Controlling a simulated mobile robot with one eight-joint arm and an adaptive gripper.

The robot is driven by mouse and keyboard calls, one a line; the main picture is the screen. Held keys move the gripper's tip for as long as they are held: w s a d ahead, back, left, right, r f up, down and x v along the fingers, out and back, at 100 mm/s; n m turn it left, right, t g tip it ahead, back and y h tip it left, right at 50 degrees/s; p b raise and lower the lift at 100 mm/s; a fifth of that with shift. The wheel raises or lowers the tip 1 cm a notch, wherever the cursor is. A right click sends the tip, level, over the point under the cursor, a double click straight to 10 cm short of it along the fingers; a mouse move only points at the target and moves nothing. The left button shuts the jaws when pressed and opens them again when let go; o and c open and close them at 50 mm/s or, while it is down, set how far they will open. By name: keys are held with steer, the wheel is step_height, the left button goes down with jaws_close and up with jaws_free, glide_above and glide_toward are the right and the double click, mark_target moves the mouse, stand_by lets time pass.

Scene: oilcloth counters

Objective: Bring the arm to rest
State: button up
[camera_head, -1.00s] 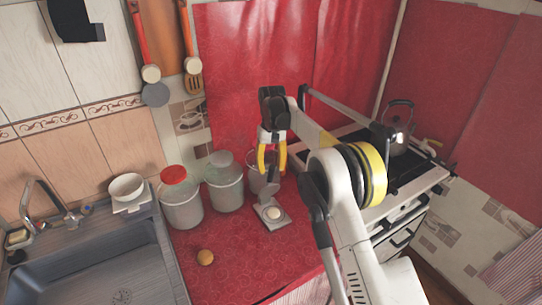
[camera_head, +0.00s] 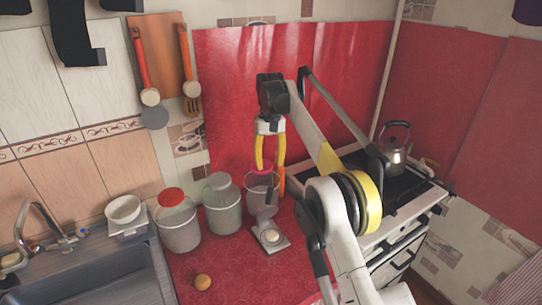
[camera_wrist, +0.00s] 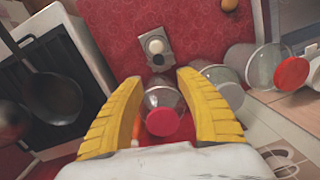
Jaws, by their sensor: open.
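My gripper (camera_head: 269,163) is open and empty, its yellow fingers pointing down, with a gap between the tips. In the head view it hangs in front of the red wall cover, seen just above a clear container (camera_head: 262,197) at the back of the counter. In the wrist view the open fingers (camera_wrist: 160,78) frame that container (camera_wrist: 165,98), which has a pinkish-red part. I see no contact with it, though the exact clearance is hard to judge. My arm reaches in from the lower right, above the counter.
Two lidded jars (camera_head: 178,226) (camera_head: 223,208) stand left of the container. A small plate-like item (camera_head: 272,238) with a pale round thing and a round orange-brown object (camera_head: 203,282) lie on the red counter (camera_head: 240,270). A kettle (camera_head: 396,155) stands on the stove at right.

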steer(key=s+d+r+m+t+b, duration=0.2)
steer(key=s+d+r+t+b, duration=0.25)
steer(key=s+d+r, duration=0.95)
steer(key=s+d+f+m+t+b, duration=0.1)
steer(key=s+d+f, duration=0.2)
steer(key=s+f, duration=0.2)
steer(key=s+d+f+t+b, duration=0.1)
steer(key=s+d+f, duration=0.3)
steer(key=s, duration=0.8)
steer(key=s+d+f+m+t+b, duration=0.1)
steer(key=s+d+f+t, duration=0.1)
steer(key=s+f, duration=0.6)
steer(key=shift+s+d+f+m, duration=0.2)
steer(key=shift+s+d+m, duration=0.1)
steer(key=shift+d, duration=0.5)
